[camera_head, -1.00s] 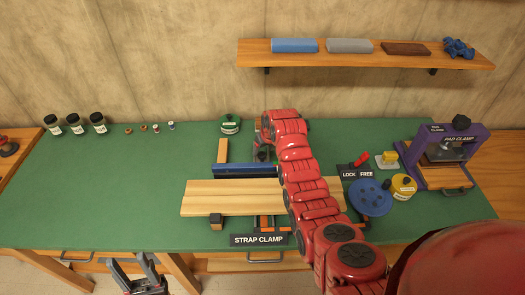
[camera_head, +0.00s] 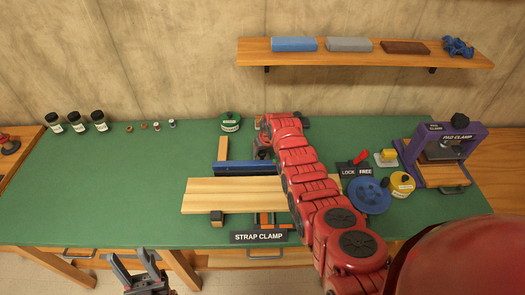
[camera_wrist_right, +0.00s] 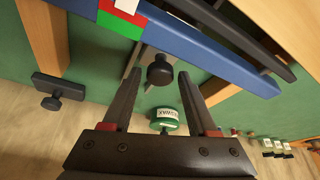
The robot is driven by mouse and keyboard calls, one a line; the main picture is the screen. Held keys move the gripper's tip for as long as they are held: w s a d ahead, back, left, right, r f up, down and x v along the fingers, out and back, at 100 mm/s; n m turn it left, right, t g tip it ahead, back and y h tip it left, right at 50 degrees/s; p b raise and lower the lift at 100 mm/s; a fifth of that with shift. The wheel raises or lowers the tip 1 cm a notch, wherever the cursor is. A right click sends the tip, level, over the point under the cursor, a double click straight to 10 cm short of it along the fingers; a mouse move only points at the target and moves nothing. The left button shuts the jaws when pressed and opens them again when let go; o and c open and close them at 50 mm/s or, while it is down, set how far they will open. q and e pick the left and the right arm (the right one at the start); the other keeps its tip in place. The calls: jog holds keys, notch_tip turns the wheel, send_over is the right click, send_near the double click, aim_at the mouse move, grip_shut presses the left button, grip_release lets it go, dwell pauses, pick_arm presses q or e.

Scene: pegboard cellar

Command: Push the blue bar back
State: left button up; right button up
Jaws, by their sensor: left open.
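The blue bar (camera_head: 248,168) lies across the strap clamp on the green bench, along the back edge of the pale wooden boards (camera_head: 232,195). In the right wrist view the blue bar (camera_wrist_right: 205,48) runs across the top, with a red, white and green patch on it. My right gripper (camera_wrist_right: 159,78) is open; its fingers stand apart on either side of a black knob (camera_wrist_right: 160,72) close to the bar. I cannot tell whether they touch it. In the head view my right arm hides the bar's right end. My left gripper (camera_head: 131,258) is open and empty before the bench's front edge.
A green tin (camera_head: 230,122) stands behind the clamp. A lock/free lever (camera_head: 359,160), a blue disc (camera_head: 370,196), a yellow tin (camera_head: 402,184) and a purple pad clamp (camera_head: 450,155) stand right of my arm. The bench's left half is mostly clear.

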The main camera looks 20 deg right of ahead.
grip_shut()
dwell(1.2)
